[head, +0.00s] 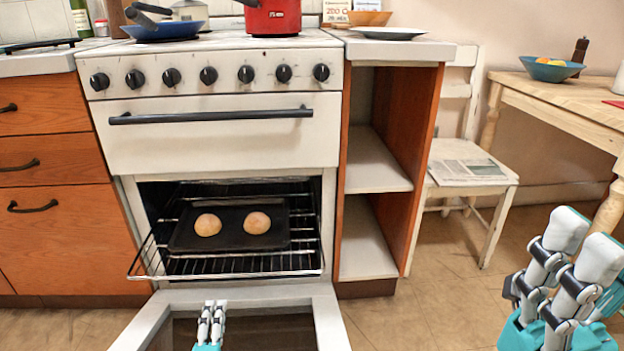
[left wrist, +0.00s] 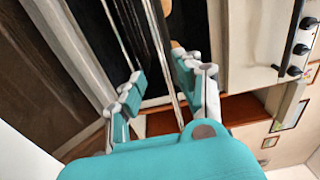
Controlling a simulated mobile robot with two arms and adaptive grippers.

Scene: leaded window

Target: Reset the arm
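My left gripper (head: 210,325) is low in the head view, above the lowered oven door (head: 158,318) and in front of the pulled-out wire rack (head: 225,268). In the left wrist view the two fingers of my left gripper (left wrist: 163,88) stand apart with nothing held. Rods of the rack (left wrist: 157,50) show between and beyond them; I cannot tell whether they touch. My right gripper (head: 582,245) is raised at the lower right of the head view, fingers up. It appears empty, and its finger gap is unclear.
A dark tray (head: 222,240) with two round buns lies on the rack. A red pot (head: 272,16) and a blue pan (head: 165,28) stand on the cooker. A white chair (head: 492,215) with a newspaper and a wooden table (head: 560,92) are at right. Floor between is clear.

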